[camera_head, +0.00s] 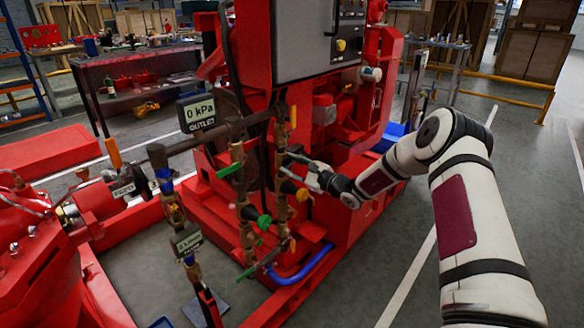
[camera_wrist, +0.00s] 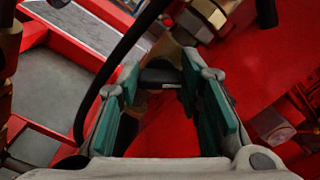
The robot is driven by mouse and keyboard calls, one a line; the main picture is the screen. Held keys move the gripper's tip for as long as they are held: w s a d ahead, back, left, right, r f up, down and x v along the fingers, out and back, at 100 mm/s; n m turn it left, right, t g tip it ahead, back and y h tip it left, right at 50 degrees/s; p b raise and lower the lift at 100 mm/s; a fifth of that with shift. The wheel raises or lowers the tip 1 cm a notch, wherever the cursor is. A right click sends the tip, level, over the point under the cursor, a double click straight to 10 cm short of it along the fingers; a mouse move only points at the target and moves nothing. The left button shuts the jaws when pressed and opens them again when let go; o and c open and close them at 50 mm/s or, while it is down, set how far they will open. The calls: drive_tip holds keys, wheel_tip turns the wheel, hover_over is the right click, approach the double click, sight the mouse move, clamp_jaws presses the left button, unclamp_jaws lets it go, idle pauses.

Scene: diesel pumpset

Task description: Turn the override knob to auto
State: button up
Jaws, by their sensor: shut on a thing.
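My gripper (camera_head: 306,172) reaches in from the right to the brass pipe column in front of the red pumpset. In the wrist view, my gripper's green-padded fingers (camera_wrist: 162,75) are closed around a small dark part (camera_wrist: 160,77) with a rounded end, beside a brass fitting (camera_wrist: 206,17). I cannot tell whether this part is the override knob, and no label or auto mark is readable on it. A grey control panel (camera_head: 305,38) above carries a yellow knob (camera_head: 341,45) and other small controls, apart from my gripper.
An orange handle (camera_head: 302,194) and green valve handles (camera_head: 264,221) crowd the pipes below my gripper. A black hose (camera_wrist: 112,72) passes close to the fingers. An outlet gauge (camera_head: 198,112) reads 0 kPa. Open floor (camera_head: 385,245) lies at right.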

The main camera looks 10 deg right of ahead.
drive_tip(key=n+b, duration=0.1)
drive_tip(key=n, duration=0.1)
drive_tip(key=n+b, duration=0.1)
drive_tip(key=n, duration=0.2)
drive_tip(key=shift+f+n+b, duration=0.25)
drive_tip(key=shift+n+b, duration=0.05)
drive_tip(key=shift+b, duration=0.1)
drive_tip(key=n+b, duration=0.4)
drive_tip(key=shift+f+n, duration=0.1)
drive_tip(key=shift+n, duration=0.2)
drive_tip(key=shift+s, duration=0.1)
drive_tip(key=o, duration=1.2)
drive_tip(key=shift+c, duration=0.2)
drive_tip(key=v, duration=1.2)
